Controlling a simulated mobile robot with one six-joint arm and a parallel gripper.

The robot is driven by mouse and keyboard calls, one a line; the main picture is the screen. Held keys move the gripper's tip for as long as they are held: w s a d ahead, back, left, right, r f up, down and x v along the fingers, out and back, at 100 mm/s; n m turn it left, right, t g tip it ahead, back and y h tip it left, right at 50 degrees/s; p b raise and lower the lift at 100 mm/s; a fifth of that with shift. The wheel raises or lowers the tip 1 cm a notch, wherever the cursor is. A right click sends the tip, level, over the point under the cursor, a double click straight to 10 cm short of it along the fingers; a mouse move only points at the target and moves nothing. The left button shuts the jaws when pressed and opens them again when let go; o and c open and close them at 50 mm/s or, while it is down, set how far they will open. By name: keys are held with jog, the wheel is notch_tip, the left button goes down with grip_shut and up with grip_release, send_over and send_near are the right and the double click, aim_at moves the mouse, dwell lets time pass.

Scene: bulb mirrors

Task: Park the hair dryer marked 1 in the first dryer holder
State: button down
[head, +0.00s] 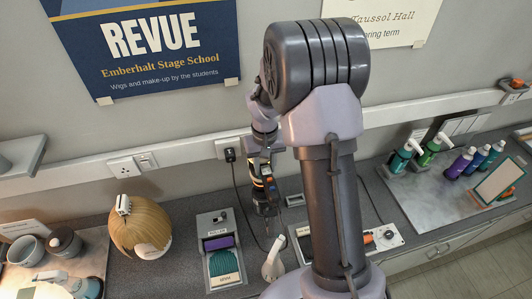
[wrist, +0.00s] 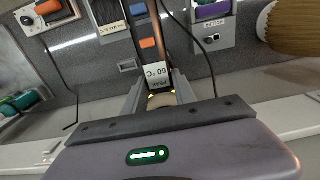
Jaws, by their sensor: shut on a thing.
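My gripper (head: 262,164) hangs above the counter, left of my upper arm. In the wrist view my gripper (wrist: 160,97) is shut on a long dark tool (wrist: 150,45) with orange and blue buttons and a white label reading about 60 °C. The tool (head: 265,188) points down toward the counter in the head view. A teal and grey dryer-like thing (head: 84,287) lies at the lower left, cut by the frame edge. A white nozzle-shaped thing (head: 272,262) stands below the held tool. I cannot make out a number 1 or a first dryer holder.
A blond wig head (head: 140,228) stands on the left. A panel with a knob (head: 392,238) is partly hidden by my arm. Several bottles (head: 462,163) and a framed mirror (head: 498,181) stand at right.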

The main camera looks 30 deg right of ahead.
jog(key=shift+w+d, duration=0.15)
jog(key=shift+d, duration=0.3)
jog(key=shift+s+a, duration=0.2)
jog(key=shift+a, duration=0.1)
notch_tip(320, 180, down, 4)
jog(key=b, duration=0.3)
jog(key=shift+w+d+r, duration=0.1)
jog(key=shift+r, duration=0.2)
notch_tip(320, 180, down, 8)
jog(key=b, duration=0.7)
jog(key=shift+c, duration=2.2)
grip_release()
jog(key=shift+f, duration=0.2)
